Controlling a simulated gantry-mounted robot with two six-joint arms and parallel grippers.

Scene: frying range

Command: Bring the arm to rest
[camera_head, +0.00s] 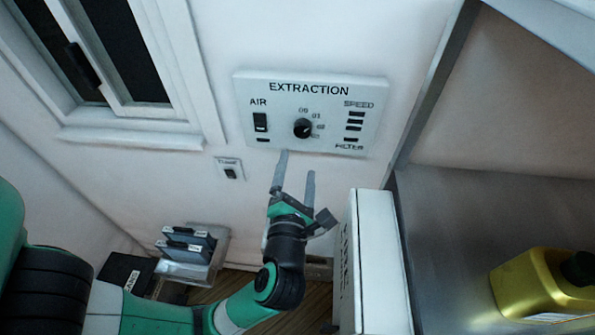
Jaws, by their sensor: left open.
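My left arm comes in from the lower left. Its gripper (296,165) is open and empty, with two thin grey fingers pointing up. The fingertips are just below the lower edge of the white extraction panel (280,120) on the wall. I cannot tell how far they stand from the wall. The panel has a black dial (303,128) in the middle, an AIR rocker switch (261,122) on the left and a column of SPEED bars on the right. My right gripper is not in view.
A white box (375,260) stands right of my gripper. A yellow container with a black cap (540,285) sits on the grey metal surface at right. A small wall switch (230,168) is left of the gripper. A holder with dark items (190,250) is at lower left.

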